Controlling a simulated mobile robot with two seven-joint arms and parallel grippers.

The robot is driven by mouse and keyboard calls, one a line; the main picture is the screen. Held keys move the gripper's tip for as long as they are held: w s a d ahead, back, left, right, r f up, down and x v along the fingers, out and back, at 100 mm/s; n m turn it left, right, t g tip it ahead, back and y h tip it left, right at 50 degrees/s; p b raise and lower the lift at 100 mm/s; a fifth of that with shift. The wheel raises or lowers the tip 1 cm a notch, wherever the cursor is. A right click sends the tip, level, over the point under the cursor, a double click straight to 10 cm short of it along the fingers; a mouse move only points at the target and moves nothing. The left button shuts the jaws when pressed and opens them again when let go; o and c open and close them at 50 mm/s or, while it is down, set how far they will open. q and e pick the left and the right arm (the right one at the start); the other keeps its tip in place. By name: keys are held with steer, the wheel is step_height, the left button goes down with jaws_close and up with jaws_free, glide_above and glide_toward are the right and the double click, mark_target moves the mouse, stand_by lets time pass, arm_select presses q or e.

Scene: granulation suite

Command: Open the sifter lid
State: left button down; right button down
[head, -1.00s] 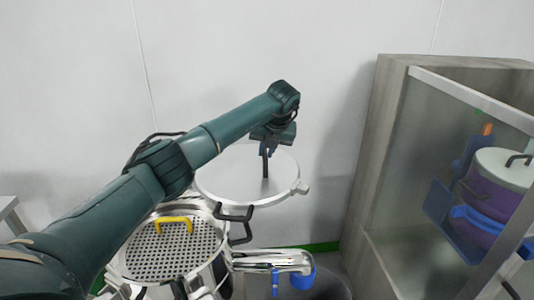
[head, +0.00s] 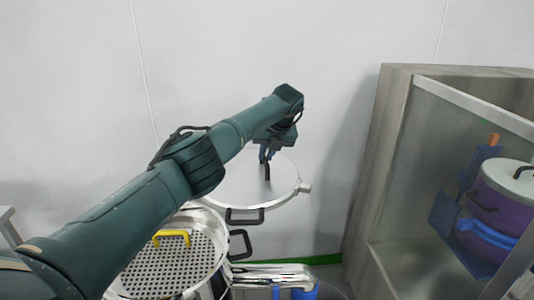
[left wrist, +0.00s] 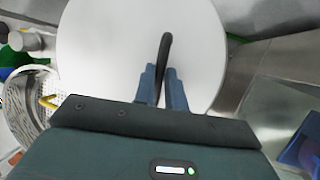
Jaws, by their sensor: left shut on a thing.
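The sifter lid (head: 238,187) is a round pale disc with a metal rim and a black handle (head: 267,171). In the left wrist view the lid (left wrist: 105,50) fills the middle, with the black handle (left wrist: 164,55) between the two blue-grey fingers. My right gripper is not in view.
A grey cabinet (head: 385,170) with a clear panel stands at the right. Inside it is a purple container (head: 490,215) with a pale lid. A metal outlet with a blue part (head: 305,291) is at the sifter's lower right. A plain wall is behind.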

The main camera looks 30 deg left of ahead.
arm_select(q)
steer(key=c, duration=1.5)
jaws_free()
steer(key=shift+o, duration=0.2)
steer(key=b+v, duration=0.1)
steer(key=v, duration=1.2)
steer(key=shift+d, duration=0.1)
